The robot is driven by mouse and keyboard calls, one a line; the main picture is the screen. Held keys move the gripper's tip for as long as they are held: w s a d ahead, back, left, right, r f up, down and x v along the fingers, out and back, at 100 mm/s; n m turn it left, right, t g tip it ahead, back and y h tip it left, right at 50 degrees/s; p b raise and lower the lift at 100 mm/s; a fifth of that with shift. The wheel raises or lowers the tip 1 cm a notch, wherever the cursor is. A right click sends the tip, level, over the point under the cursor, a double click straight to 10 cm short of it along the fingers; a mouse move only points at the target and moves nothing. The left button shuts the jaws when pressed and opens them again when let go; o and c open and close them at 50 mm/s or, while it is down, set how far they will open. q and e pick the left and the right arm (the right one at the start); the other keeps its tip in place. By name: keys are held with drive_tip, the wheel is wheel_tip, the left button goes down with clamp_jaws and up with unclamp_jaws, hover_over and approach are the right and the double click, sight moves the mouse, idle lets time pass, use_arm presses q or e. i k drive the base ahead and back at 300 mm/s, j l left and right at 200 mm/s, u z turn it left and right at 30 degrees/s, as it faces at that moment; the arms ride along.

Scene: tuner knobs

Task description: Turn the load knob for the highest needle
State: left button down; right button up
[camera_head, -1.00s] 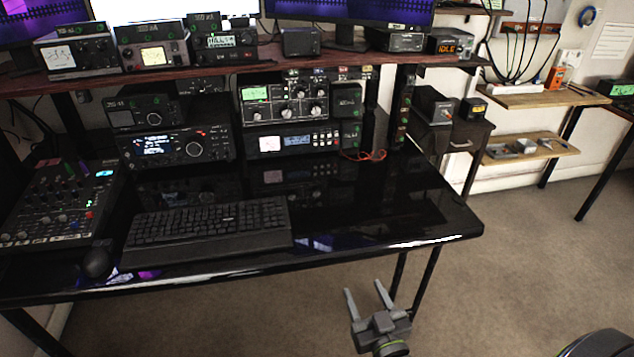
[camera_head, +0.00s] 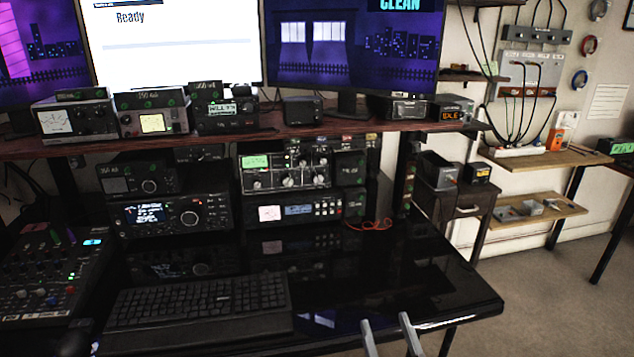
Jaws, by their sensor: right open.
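A tuner-like unit (camera_head: 317,158) with a lit green display and several pale knobs (camera_head: 287,182) stands on the rack under the shelf. I cannot read its labels, so I cannot tell which knob is the load knob. Below it, a unit (camera_head: 270,214) has a small white meter and a blue display; its needle is too small to read. My right gripper (camera_head: 388,326) is open and empty at the bottom edge, in front of the desk's front edge, well short of the knobs. Only its two fingers show.
A black keyboard (camera_head: 197,304) and a mixer (camera_head: 48,270) lie on the glossy black desk (camera_head: 430,273). A radio (camera_head: 170,214) stands left of the tuner-like unit. Red wires (camera_head: 370,224) lie right of the rack. The desk's right part is clear.

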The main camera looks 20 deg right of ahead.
sight(317, 176)
drive_tip(key=i+l, duration=0.15)
drive_tip(key=i, duration=0.3)
drive_tip(key=i+l, duration=0.15)
drive_tip(key=i, duration=0.25)
drive_tip(key=i+l, duration=0.15)
drive_tip(key=i, duration=0.3)
